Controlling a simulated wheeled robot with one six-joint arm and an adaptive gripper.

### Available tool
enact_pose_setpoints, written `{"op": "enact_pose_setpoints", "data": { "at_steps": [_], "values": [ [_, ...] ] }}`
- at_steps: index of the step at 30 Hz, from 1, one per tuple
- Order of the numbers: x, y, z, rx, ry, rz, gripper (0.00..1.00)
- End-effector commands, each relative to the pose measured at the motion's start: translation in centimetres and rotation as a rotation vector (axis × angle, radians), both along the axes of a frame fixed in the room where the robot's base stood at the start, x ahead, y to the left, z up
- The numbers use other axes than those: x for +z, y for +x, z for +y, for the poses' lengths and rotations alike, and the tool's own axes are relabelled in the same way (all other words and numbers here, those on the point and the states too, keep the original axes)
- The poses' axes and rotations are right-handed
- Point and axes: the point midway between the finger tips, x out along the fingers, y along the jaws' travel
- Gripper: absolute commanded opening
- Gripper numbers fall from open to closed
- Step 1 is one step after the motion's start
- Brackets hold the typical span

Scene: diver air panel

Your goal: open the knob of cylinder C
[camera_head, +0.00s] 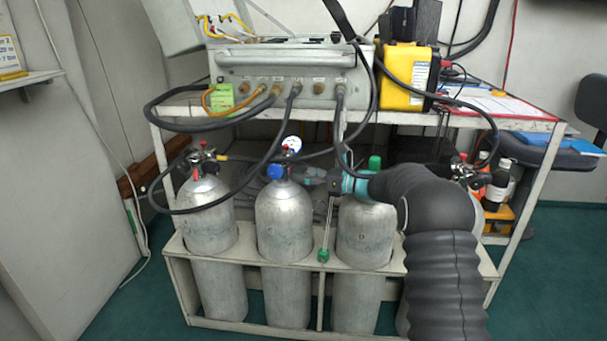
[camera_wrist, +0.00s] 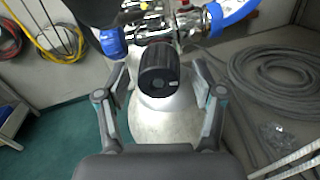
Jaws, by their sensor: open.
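Grey metal cylinders stand in a white rack in the head view: the left one (camera_head: 207,215), the second (camera_head: 284,222) with a blue knob (camera_head: 276,172), and the third (camera_head: 364,235) with a green knob (camera_head: 375,163). No cylinder letter is readable, so I cannot tell which is C. My gripper (camera_head: 336,183) is beside the top of the third cylinder. In the wrist view a ridged black knob (camera_wrist: 160,70) on a pale cylinder shoulder (camera_wrist: 165,122) lies between the fingers of my open gripper (camera_wrist: 160,78). The fingers are apart on either side; contact is not visible.
The white rack (camera_head: 250,325) surrounds the cylinders. A table (camera_head: 510,123) stands behind, with a grey air panel (camera_head: 290,75) and yellow case (camera_head: 407,78). Black hoses hang over the cylinders. My arm hides much of the right. Coiled hoses (camera_wrist: 285,80) lie right in the wrist view.

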Motion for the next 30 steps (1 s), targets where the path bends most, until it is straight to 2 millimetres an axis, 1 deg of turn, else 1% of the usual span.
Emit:
{"op": "enact_pose_setpoints", "data": {
  "at_steps": [3, 10, 11, 12, 14, 15, 17, 18, 25, 30],
  "values": [
    [0.02, 0.11, 0.31, -0.001, 0.0, -0.001, 0.68],
    [0.03, 0.12, 0.33, -0.001, 0.0, -0.001, 0.68],
    [0.03, 0.12, 0.33, -0.001, 0.0, -0.001, 0.6],
    [0.02, 0.1, 0.32, -0.001, 0.0, -0.001, 0.5],
    [0.03, 0.11, 0.32, -0.001, 0.0, -0.001, 0.35],
    [0.03, 0.11, 0.32, -0.001, 0.0, -0.001, 0.25],
    [0.03, 0.11, 0.32, -0.001, 0.0, -0.001, 0.1],
    [0.04, 0.11, 0.32, -0.001, 0.0, -0.001, 0.07],
    [-0.04, 0.11, 0.32, -0.001, -0.005, -0.018, 0.07],
    [-0.16, 0.14, 0.32, -0.002, -0.024, -0.076, 0.07]
  ]
}}
